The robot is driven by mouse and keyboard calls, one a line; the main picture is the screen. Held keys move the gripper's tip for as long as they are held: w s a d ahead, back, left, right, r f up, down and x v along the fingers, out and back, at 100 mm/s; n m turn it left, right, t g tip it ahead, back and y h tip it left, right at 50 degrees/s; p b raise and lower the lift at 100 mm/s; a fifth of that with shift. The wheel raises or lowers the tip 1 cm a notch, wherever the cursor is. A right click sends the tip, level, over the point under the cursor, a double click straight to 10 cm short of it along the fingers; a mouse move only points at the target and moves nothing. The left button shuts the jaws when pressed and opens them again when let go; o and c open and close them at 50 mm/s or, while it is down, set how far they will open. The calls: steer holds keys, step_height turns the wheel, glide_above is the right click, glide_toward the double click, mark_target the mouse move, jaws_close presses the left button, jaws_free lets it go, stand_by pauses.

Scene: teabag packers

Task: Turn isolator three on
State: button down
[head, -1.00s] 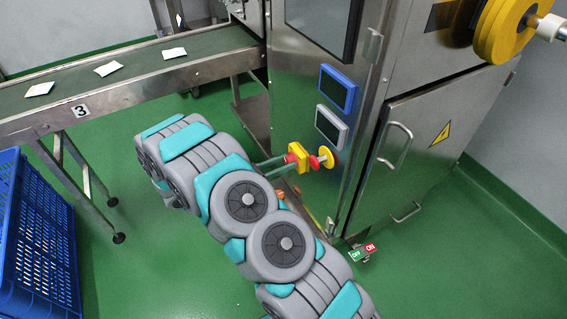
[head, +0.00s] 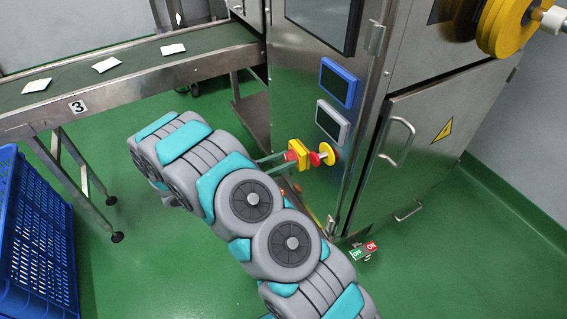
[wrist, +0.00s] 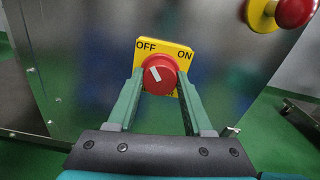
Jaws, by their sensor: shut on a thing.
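The isolator is a yellow plate (wrist: 182,60) with a red round knob (wrist: 159,74), on the metal machine wall. OFF is printed at the plate's upper left and ON at its upper right. The knob's white mark points up and left, toward OFF. The plate also shows in the head view (head: 299,154). My gripper (wrist: 160,82) has one finger on each side of the knob and is shut on it. The lower part of the plate is mostly hidden behind the knob and fingers. A label 3 (head: 78,107) is on the conveyor's side.
A red emergency-type button (wrist: 295,10) on a yellow disc sits just right of the isolator. A conveyor (head: 120,75) with white packets is at left, above a blue crate (head: 38,235). A small OFF/ON box (head: 364,251) is low by the machine. Green floor is open at right.

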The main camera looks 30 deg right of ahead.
steer(key=m+b, duration=0.4)
steer(key=shift+f+b, duration=0.25)
steer(key=shift+b, duration=0.1)
steer(key=m+b, duration=0.8)
steer(key=b, duration=0.1)
steer(key=shift+s, duration=0.1)
steer(key=shift+r+m+b, duration=0.15)
steer(key=shift+m+b, duration=0.5)
steer(key=shift+m, duration=1.45)
steer(key=shift+c, duration=1.5)
jaws_free()
